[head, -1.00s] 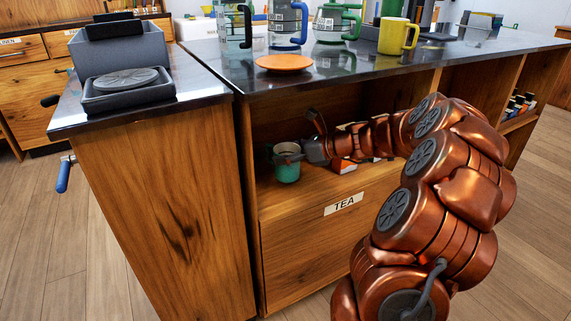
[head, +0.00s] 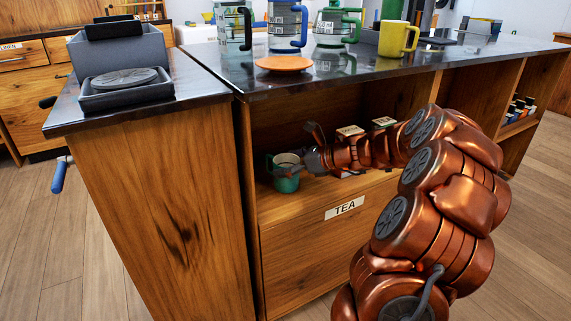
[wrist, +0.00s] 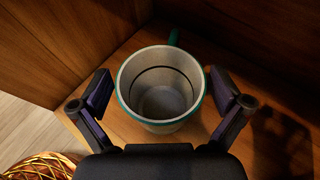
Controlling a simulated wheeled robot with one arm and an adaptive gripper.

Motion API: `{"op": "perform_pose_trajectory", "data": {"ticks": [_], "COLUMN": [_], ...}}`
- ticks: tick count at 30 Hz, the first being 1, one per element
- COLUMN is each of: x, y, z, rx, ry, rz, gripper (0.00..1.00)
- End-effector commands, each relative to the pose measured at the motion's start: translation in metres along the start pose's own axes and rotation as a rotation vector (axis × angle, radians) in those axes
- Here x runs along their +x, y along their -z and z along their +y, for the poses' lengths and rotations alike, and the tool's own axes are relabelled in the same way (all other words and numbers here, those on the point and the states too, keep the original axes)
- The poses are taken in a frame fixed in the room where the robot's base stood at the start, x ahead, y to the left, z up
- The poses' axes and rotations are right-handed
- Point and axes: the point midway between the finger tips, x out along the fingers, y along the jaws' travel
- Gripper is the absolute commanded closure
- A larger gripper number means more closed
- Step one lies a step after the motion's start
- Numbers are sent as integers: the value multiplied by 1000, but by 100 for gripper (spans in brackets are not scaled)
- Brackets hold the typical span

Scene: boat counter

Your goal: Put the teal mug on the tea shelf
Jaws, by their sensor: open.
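The teal mug (head: 286,183) stands upright on the wooden tea shelf (head: 300,205), in the left part of the bay above the drawer labelled TEA. In the wrist view I look down into the mug (wrist: 160,82); it is empty, pale inside, with its teal handle at the far side. My gripper (wrist: 162,95) is open, with one finger on each side of the mug and visible gaps between the fingers and its wall. In the head view my gripper (head: 296,170) reaches in from the right and partly covers the mug's front.
A wooden partition (head: 243,160) rises just left of the mug. The dark countertop (head: 330,75) overhangs the shelf and bears an orange disc (head: 284,63), jugs and a yellow mug (head: 397,38). Small boxes (head: 350,130) stand behind my arm on the shelf.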

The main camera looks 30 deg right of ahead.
Motion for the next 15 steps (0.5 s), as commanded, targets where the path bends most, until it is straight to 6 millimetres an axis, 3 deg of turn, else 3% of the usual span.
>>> {"op": "perform_pose_trajectory", "data": {"ticks": [8, 15], "x": [-3, -41], "y": [-2, -5], "z": [0, -2], "rx": [-1, 0], "ry": [1, 6], "rz": [0, 1], "gripper": [0, 0]}}
